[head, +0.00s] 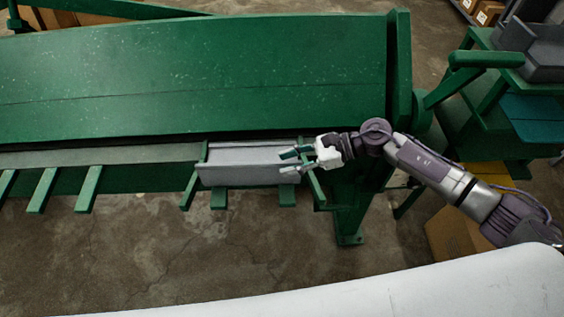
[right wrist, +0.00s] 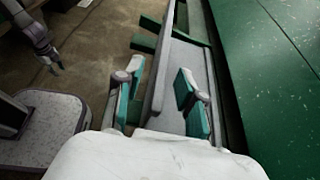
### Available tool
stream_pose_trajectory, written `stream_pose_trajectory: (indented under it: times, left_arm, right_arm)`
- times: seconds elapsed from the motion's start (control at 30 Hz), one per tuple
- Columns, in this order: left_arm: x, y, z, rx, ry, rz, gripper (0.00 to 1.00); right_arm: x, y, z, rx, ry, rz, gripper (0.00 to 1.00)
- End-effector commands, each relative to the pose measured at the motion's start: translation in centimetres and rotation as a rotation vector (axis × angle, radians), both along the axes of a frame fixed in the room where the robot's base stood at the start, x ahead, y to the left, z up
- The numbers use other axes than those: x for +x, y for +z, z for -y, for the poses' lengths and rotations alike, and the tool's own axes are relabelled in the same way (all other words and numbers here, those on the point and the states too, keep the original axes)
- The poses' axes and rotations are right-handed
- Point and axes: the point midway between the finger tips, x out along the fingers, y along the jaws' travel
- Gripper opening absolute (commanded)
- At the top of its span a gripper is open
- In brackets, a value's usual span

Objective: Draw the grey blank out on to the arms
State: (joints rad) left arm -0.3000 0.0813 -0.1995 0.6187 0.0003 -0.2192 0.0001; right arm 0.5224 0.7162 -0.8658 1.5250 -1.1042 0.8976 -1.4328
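The grey blank (head: 240,172) is a long, shallow piece with an upright front face, lying at the right end of the green brake's front ledge, between green brackets. In the right wrist view the blank (right wrist: 182,72) runs away from the camera. My right gripper (head: 290,161) is at the blank's right end. Its fingers are apart, on either side of the blank's front edge; I see no clear contact. Green arms (head: 218,198) stick out below the blank. My left gripper (right wrist: 53,66) hangs far off at the upper left of the right wrist view, its small fingertips apart, empty.
The green brake's sloping apron (head: 190,75) rises behind the blank. More green arms (head: 89,190) stick out at the left. A cardboard box (head: 455,235) stands on the floor at the right, below a green stand (head: 530,120). The concrete floor (head: 150,250) in front is clear.

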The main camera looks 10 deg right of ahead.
Motion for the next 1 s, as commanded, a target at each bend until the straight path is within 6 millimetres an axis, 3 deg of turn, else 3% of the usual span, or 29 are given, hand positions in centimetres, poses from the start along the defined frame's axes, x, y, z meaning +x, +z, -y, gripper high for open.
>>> stream_pose_trajectory:
  times: [0.2,0.43,1.0]
  left_arm:
    - [0.0,0.0,0.1,-0.001,0.0,0.0,0.4]
    - [0.0,0.0,0.1,-0.001,0.0,0.001,0.4]
    - [0.1,0.0,0.1,-0.001,0.0,0.001,0.4]
  right_arm:
    - [-0.4,1.8,4.6,-0.003,-0.002,0.002,0.39]
    - [-0.7,3.3,7.9,-0.001,-0.001,0.002,0.39]
    - [-0.8,3.7,8.8,0.0,0.001,0.002,0.39]
